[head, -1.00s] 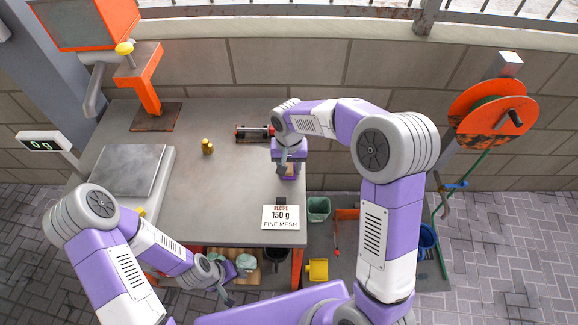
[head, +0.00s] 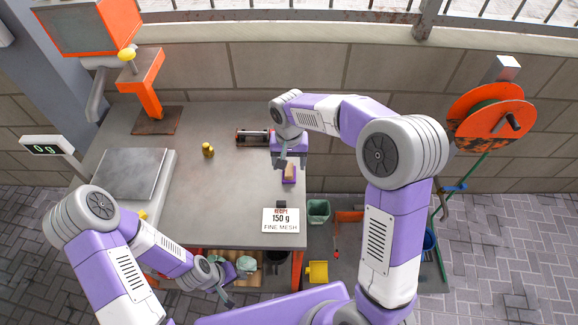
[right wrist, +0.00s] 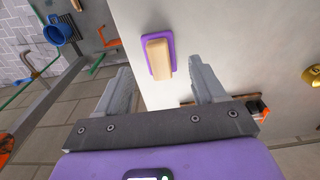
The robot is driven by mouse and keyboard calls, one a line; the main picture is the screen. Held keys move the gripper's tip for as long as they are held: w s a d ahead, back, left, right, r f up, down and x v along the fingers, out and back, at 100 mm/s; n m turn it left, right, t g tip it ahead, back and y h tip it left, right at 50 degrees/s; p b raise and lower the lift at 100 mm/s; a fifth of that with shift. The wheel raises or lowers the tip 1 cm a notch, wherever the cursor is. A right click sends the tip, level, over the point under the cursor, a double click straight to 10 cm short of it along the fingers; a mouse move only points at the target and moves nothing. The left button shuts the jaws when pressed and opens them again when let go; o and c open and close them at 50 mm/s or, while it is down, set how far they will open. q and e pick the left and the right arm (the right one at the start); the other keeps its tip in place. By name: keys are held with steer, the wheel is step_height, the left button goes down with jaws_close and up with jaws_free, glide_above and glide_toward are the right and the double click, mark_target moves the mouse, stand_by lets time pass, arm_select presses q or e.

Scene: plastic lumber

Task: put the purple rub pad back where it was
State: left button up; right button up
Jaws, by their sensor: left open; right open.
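The purple rub pad (head: 289,180) lies on the grey bench top near its right edge, with a tan block-shaped handle on top. It also shows in the right wrist view (right wrist: 173,58), lying flat on the bench just beyond the fingertips. My right gripper (head: 289,160) is above and behind the pad, open and empty, and in the right wrist view its fingers (right wrist: 160,75) are spread apart, not touching the pad. My left gripper (head: 228,295) is low in front of the bench, open, beside a greenish round thing on the lower shelf.
A dark cylinder with red ends (head: 252,138) lies behind, left of my right gripper. The bench middle is clear.

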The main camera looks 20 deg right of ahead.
mark_target(289, 170)
step_height(289, 170, up, 8)
steer(key=p, duration=0.1)
steer(key=shift+p, duration=0.3)
steer(key=shift+f, duration=0.1)
